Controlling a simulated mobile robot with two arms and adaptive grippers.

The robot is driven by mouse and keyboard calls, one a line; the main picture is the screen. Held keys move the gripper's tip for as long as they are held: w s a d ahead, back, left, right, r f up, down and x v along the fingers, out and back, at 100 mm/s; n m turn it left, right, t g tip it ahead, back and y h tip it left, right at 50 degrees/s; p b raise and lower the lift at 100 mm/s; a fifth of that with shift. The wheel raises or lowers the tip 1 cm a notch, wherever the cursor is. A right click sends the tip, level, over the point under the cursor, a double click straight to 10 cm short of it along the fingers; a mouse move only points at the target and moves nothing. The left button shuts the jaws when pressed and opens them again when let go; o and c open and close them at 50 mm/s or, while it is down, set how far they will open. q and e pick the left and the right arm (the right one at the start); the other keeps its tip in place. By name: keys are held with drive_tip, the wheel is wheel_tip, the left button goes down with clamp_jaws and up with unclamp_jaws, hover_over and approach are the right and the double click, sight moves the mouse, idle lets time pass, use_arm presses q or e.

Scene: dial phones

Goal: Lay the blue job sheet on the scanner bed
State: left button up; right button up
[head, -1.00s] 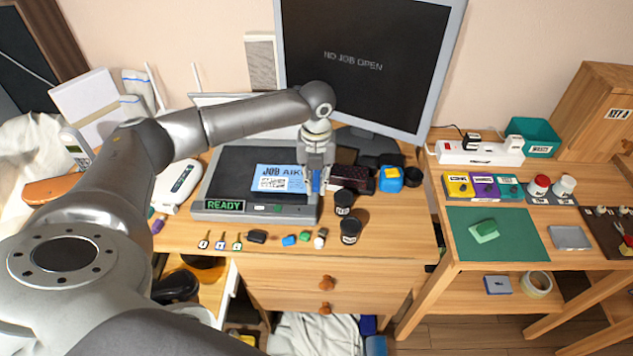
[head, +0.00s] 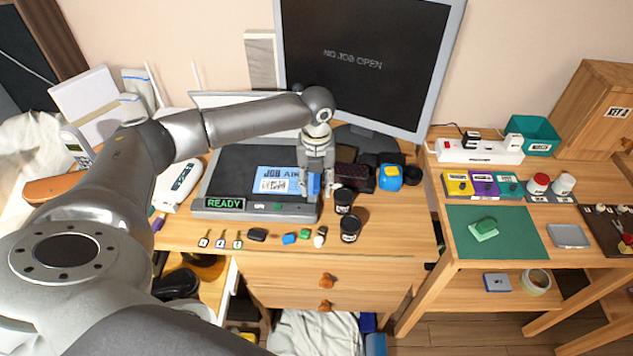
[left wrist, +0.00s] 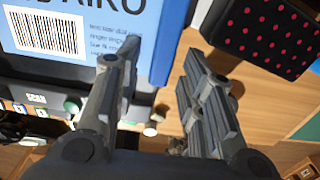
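The blue job sheet (head: 290,172), with a printed title and a white code label, is over the right part of the dark scanner bed (head: 228,170). It looks flat there, but I cannot tell whether all of it touches. The scanner's front display reads READY. My left gripper (head: 318,190) is at the sheet's right edge, pointing down. In the left wrist view the sheet (left wrist: 130,12) runs behind the left finger, and its right edge shows between the open fingers (left wrist: 165,85). The fingers stand apart with a clear gap. My right gripper is not in view.
A dark case with pink dots (left wrist: 262,35) is close right of the gripper. Two black jars (head: 350,229) stand at the scanner's right front. Keys and small blocks (head: 289,239) lie along the desk front. The monitor (head: 365,60) behind reads NO JOB OPEN.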

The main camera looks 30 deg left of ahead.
use_arm(q)
wheel_tip(320, 180, up, 12)
drive_tip(key=shift+b, duration=0.35)
drive_tip(key=shift+r, duration=0.1)
